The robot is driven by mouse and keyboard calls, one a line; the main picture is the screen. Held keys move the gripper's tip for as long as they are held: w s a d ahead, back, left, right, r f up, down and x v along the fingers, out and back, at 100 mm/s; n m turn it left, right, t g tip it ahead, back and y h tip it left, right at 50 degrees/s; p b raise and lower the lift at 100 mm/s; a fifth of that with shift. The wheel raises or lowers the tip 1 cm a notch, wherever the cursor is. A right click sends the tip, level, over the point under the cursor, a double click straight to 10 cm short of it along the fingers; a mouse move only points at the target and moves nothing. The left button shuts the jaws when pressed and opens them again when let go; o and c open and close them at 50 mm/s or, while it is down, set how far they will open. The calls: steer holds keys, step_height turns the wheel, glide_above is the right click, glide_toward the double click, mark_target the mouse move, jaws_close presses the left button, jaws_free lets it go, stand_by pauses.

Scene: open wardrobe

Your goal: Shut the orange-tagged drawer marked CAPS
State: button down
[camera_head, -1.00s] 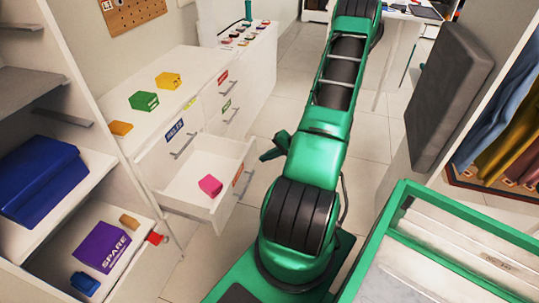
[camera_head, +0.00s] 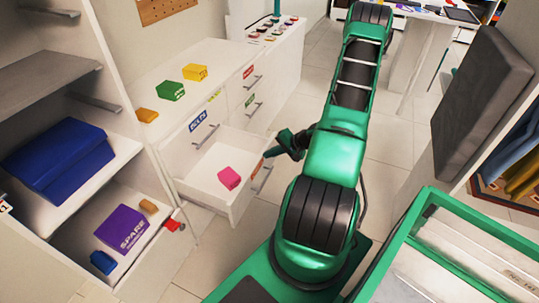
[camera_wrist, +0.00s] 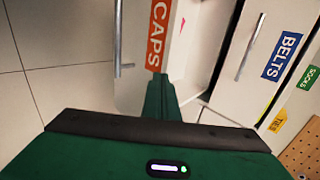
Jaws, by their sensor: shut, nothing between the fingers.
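The CAPS drawer (camera_head: 240,198) is pulled out of the white dresser in the head view, with a pink box (camera_head: 229,178) inside. Its orange tag reading CAPS (camera_wrist: 158,36) and its metal handle (camera_wrist: 118,38) show in the wrist view. My gripper (camera_head: 269,153) is shut and empty at the right end of the drawer's front. In the wrist view the shut fingers (camera_wrist: 160,84) point at the front, just by the tag's lower end. I cannot tell whether they touch it.
The drawer marked BELTS (camera_head: 198,122) is shut above it. Yellow, green and orange boxes lie on the dresser top (camera_head: 188,70). An open shelf unit (camera_head: 145,165) with a blue box (camera_head: 62,158) and a purple SPARE box (camera_head: 122,229) stands at left. Floor right of the dresser is clear.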

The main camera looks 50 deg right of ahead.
steer(key=shift+w, duration=0.1)
steer(key=w+a, duration=0.4)
steer(key=w, duration=0.8)
steer(key=w+a, duration=0.5)
steer(key=w, duration=0.8)
steer(key=shift+a, duration=0.15)
steer(key=shift+w+r, duration=0.1)
steer(key=shift+r, duration=0.05)
steer(key=s+d+r, duration=0.4)
steer(key=s+r, duration=0.2)
steer(key=s, duration=0.5)
steer(key=shift+r, duration=0.25)
